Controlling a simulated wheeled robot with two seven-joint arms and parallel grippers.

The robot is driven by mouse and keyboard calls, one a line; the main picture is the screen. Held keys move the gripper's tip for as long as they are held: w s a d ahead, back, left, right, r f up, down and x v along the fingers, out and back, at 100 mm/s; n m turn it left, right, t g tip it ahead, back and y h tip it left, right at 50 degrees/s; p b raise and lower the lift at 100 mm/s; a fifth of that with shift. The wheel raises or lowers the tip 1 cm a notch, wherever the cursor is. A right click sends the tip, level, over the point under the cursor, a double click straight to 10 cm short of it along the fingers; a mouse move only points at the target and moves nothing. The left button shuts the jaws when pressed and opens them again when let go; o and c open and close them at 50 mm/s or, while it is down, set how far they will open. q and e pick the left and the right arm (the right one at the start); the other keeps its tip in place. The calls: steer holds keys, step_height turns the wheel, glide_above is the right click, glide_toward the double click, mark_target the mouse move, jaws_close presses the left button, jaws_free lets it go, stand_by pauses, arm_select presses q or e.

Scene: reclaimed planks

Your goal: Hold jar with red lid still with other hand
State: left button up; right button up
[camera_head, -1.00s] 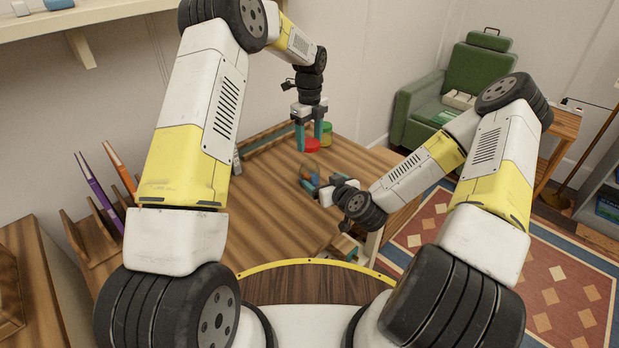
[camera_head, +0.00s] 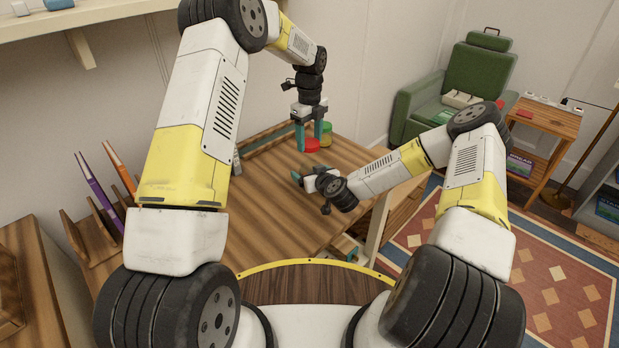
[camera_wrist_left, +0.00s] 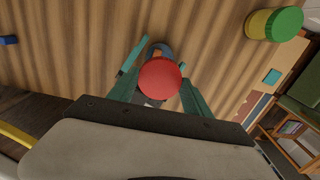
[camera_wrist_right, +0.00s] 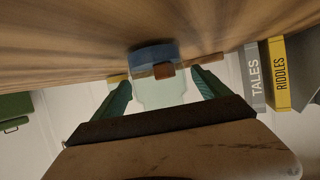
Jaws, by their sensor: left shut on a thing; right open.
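The jar's red lid (camera_head: 312,144) shows at the back of the wooden table, below my left gripper (camera_head: 310,140). In the left wrist view the round red lid (camera_wrist_left: 160,78) sits between the teal fingers of my left gripper (camera_wrist_left: 160,85), which is shut on the jar. The jar's body is mostly hidden under the lid. My right gripper (camera_head: 297,177) is open, low over the table, nearer to me than the jar and apart from it. In the right wrist view a clear thing with a blue part (camera_wrist_right: 153,54) shows between or beyond its fingers; I cannot tell which.
A yellow jar with a green lid (camera_wrist_left: 285,22) stands near the red-lidded jar, to its right in the head view (camera_head: 326,130). A low rail runs along the table's back left edge. The tabletop (camera_head: 265,205) left of my right gripper is clear.

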mark_target(309, 152)
jaws_close()
arm_select(q)
steer(key=shift+f, duration=2.5)
steer(key=shift+f, duration=0.1)
steer(key=shift+f, duration=0.8)
steer(key=shift+f, duration=0.55)
